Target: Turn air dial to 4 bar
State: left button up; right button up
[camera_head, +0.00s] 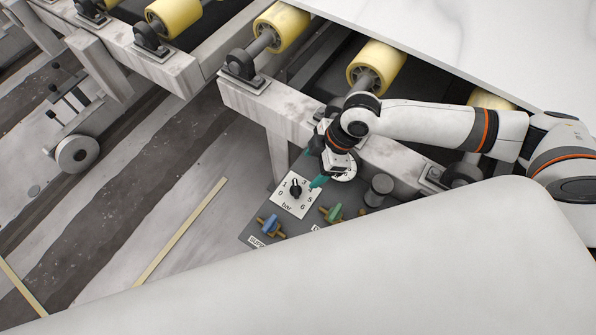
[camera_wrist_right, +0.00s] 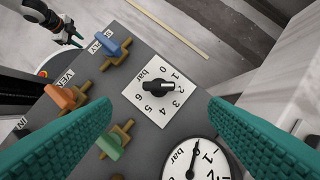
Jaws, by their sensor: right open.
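The air dial is a black knob (camera_wrist_right: 159,87) on a square white plate (camera_wrist_right: 138,93) marked bar, with numbers 0 to 6. Its narrow end points at about 2. In the head view the knob (camera_head: 295,188) stands beside my right gripper (camera_head: 318,179). In the right wrist view my right gripper (camera_wrist_right: 160,106) is open. Its green fingers lie either side of the dial, apart from the knob, with nothing between them. My left gripper (camera_wrist_right: 74,36) shows small at the upper left of the wrist view; its opening is unclear. It is outside the head view.
A round pressure gauge (camera_wrist_right: 211,164) sits close to the dial, partly cut off. Blue (camera_wrist_right: 113,46), orange (camera_wrist_right: 65,97) and green (camera_wrist_right: 108,143) valve handles share the panel. A concrete beam and yellow rollers (camera_head: 376,64) stand behind. A white slab (camera_head: 480,30) lies above the rollers.

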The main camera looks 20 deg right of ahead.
send_over(296, 187)
jog(key=d, duration=0.2)
notch_tip(296, 187, down, 5)
jog(key=x, duration=0.3)
jog(key=b+x, duration=0.1)
jog(key=shift+s+f, duration=0.3)
jog(key=shift+a+f, duration=0.1)
jog(key=shift+f, duration=0.25)
pick_arm(q)
jog(key=shift+w+f, duration=0.2)
jog(key=shift+f, duration=0.4)
jog(key=shift+s, duration=0.15)
pick_arm(e)
jog(key=shift+c, duration=0.3)
pick_arm(q)
jog(key=shift+s, duration=0.15)
pick_arm(e)
jog(key=c, duration=0.9)
